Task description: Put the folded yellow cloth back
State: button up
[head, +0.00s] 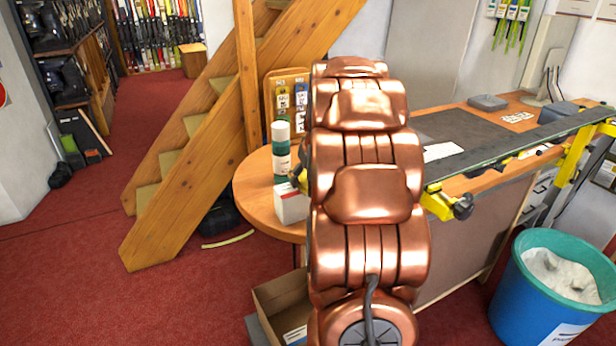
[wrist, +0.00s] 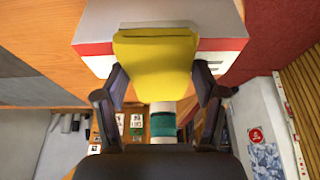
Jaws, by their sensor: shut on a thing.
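The folded yellow cloth (wrist: 155,62) shows in the wrist view as a flat yellow piece between the two dark fingers of my gripper (wrist: 158,80). My gripper is shut on it. The cloth is in front of a white and red box (wrist: 96,62) and covers part of it. I cannot tell whether cloth and box touch. In the head view my copper-coloured arm hides the gripper and the cloth. The same box shows there (head: 291,205) at the edge of the round wooden table end (head: 252,188).
A green and white bottle (head: 281,152) stands beside the box; it also shows in the wrist view (wrist: 163,122). A card display (head: 287,100) stands behind. A long dark bar with yellow clamps (head: 520,145) crosses the bench. A blue bin (head: 548,300) and a cardboard box (head: 279,300) stand on the floor.

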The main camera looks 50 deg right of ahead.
jog(key=o, duration=1.1)
jog(key=shift+f, duration=0.1)
jog(key=b+v, duration=0.3)
jog(key=v, duration=0.9)
jog(key=shift+b, duration=0.35)
jog(key=shift+w, duration=0.1)
jog(key=s+a+f+n+g+y, duration=0.1)
jog(key=s+a+f, duration=0.25)
jog(key=a, duration=0.75)
jog(key=s+a+f+n+g+y, duration=0.15)
jog(key=a+f, duration=0.25)
jog(key=a, duration=0.8)
jog(key=s+a+f+g, duration=0.1)
jog(key=s+a+f, duration=0.2)
jog(key=s, duration=0.3)
jog(key=s+a+f+n+g, duration=0.1)
jog(key=s+a+f, duration=0.2)
jog(key=s+a, duration=0.2)
jog(key=s+a+f+g+h, duration=0.1)
jog(key=s+a+f, duration=0.2)
jog(key=s, duration=0.6)
jog(key=shift+a+f+g, duration=0.35)
jog(key=shift+a+f, duration=0.05)
jog(key=shift+a, duration=0.4)
